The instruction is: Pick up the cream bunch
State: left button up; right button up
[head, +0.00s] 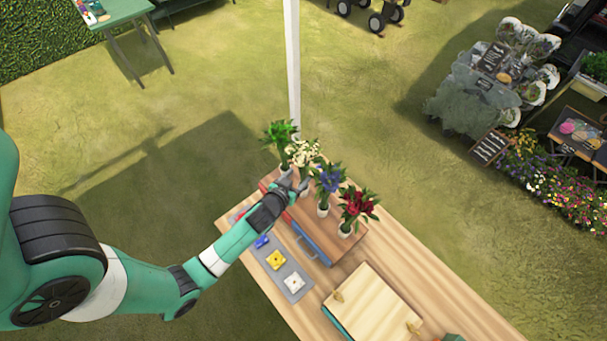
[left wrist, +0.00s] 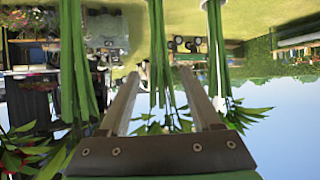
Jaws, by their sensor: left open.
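The cream bunch (head: 305,152) stands upright in a white vase on a wooden drawer box, between the green bunch (head: 279,133) and the blue bunch (head: 329,178). The red bunch (head: 357,203) stands farther right. My left gripper (head: 301,184) is open at the cream bunch, below its flowers. In the left wrist view, which is upside down, green stems (left wrist: 157,60), apparently the cream bunch's, lie between the two open fingers (left wrist: 159,82). Whether the fingers touch them is unclear. Other stems (left wrist: 75,65) stand outside the fingers on both sides. My right gripper is not in view.
The drawer box (head: 336,240) sits on the wooden table (head: 470,305). A grey tray (head: 294,284) with coloured pieces lies in front of it. A light wooden box (head: 375,303) stands to the right. A white post (head: 293,70) rises behind the bunches.

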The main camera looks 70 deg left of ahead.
aim_at(302, 172)
pick_arm(q)
jog(key=x, duration=0.5)
jog(key=shift+a, duration=0.15)
jog(key=shift+c, duration=0.3)
grip_shut()
